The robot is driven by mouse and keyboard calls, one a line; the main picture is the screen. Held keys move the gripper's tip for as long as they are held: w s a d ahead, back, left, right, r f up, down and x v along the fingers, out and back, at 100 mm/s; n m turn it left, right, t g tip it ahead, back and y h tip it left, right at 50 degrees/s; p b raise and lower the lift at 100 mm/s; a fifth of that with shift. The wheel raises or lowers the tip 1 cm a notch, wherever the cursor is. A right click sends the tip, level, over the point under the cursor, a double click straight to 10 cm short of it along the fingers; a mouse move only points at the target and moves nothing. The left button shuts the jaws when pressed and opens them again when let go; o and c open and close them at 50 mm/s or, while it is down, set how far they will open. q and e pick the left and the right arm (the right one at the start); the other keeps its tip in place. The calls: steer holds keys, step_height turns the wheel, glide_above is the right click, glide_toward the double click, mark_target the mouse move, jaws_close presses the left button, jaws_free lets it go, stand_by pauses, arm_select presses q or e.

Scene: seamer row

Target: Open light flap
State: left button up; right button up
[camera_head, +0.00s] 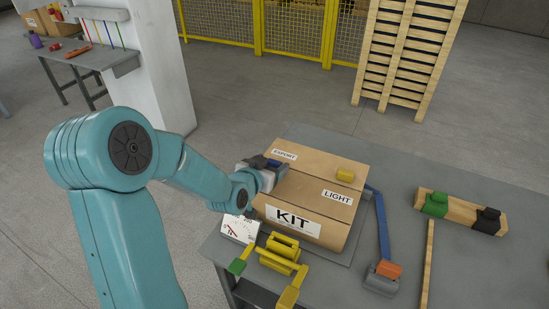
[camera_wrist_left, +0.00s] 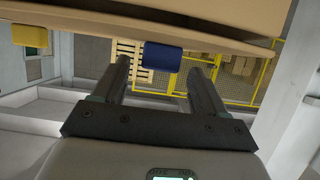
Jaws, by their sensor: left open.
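The cardboard box (camera_head: 318,179) stands on the grey table with its top flaps lying flat. The flap labelled LIGHT (camera_head: 322,201) carries a yellow tab (camera_head: 345,175). The flap labelled EXPORT (camera_head: 305,151) has a blue tab (camera_head: 273,163) near its left side. My left gripper (camera_head: 268,172) is at the box's left side by the blue tab. In the left wrist view my open left gripper (camera_wrist_left: 161,82) has the blue tab (camera_wrist_left: 164,56) ahead between its fingers; contact cannot be told. The yellow tab (camera_wrist_left: 30,36) is off to the left there. My right gripper is out of view.
A yellow clamp-like device (camera_head: 283,252) and a white dial card (camera_head: 240,229) lie before the box. A blue bar (camera_head: 382,225) with an orange block lies to its right. A wooden block with green and black pieces (camera_head: 460,212) is farther right. A white pillar (camera_head: 155,60) stands behind my left arm.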

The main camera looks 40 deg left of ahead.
mark_target(274, 162)
arm_select(q)
steer(key=shift+x, duration=1.5)
jaws_close()
steer(key=shift+w, duration=0.1)
